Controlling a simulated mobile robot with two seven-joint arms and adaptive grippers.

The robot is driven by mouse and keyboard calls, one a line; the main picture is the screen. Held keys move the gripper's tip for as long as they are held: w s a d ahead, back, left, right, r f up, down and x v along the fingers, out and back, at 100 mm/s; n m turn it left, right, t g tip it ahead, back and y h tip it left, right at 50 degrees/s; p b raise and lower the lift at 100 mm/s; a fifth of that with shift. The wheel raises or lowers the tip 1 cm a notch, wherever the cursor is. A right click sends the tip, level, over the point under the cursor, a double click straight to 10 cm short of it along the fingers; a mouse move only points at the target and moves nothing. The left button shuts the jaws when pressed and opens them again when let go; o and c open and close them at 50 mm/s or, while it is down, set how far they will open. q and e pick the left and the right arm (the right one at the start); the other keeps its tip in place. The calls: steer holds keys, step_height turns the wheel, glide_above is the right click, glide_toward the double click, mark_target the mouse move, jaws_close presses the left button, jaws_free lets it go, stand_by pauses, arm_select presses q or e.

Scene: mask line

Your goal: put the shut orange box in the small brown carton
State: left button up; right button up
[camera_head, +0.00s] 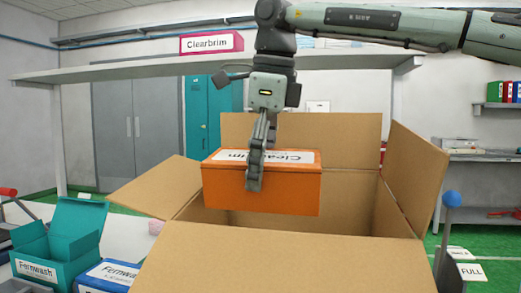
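The shut orange box (295,190) has a white Clearbrim label on its lid. It hangs roughly level in or just above the mouth of the open brown carton (280,258). The carton's flaps are spread outward, and some of its inside shows below and beside the box. My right gripper (256,182) comes down from above with one finger against the box's front face. The other finger is hidden behind the box; the gripper appears shut on it. How far the box is below the carton's rim is hard to tell. My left gripper is not in view.
An open teal Fernwash box (62,245) and a blue-and-white Fernwash box (108,275) stand left of the carton. A grey lever with a blue knob (451,199) is at the right.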

steer(key=x, duration=0.6)
steer(key=shift+d, duration=0.4)
steer(key=x, duration=0.2)
steer(key=shift+d+f, duration=0.15)
steer(key=shift+f, duration=0.2)
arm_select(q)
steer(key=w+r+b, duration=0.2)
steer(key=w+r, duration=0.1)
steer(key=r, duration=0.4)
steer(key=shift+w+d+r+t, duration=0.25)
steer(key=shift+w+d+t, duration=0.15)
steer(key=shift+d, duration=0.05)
arm_select(e)
steer(key=x, duration=0.3)
steer(key=shift+s+d+f, duration=0.1)
steer(key=shift+d+f, duration=0.05)
steer(key=shift+f, duration=0.3)
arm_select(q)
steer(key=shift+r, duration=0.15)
arm_select(e)
steer(key=shift+a, duration=0.25)
steer(key=o, duration=1.3)
